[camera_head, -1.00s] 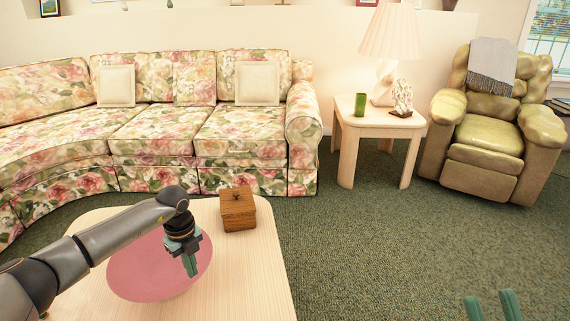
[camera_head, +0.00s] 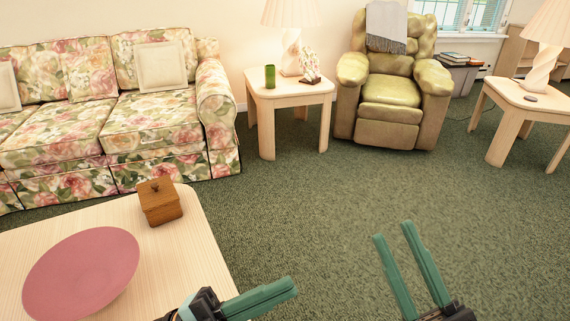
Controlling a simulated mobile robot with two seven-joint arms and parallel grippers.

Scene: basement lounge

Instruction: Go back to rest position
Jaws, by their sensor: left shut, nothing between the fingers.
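My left gripper (camera_head: 288,286) shows at the bottom centre, just right of the coffee table. Its green fingers are shut together with nothing between them, pointing right. My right gripper (camera_head: 395,233) is at the bottom right over the carpet. Its two green fingers stand apart, open and empty, pointing up in the picture. Both grippers are clear of the furniture in the picture, and most of both arms is out of view.
The light wood coffee table (camera_head: 200,258) holds a pink round disc (camera_head: 82,275) and a small wooden box (camera_head: 161,201). A floral sofa (camera_head: 150,125), a side table (camera_head: 290,89) and a green armchair (camera_head: 391,90) stand behind. Open carpet (camera_head: 330,200) lies ahead.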

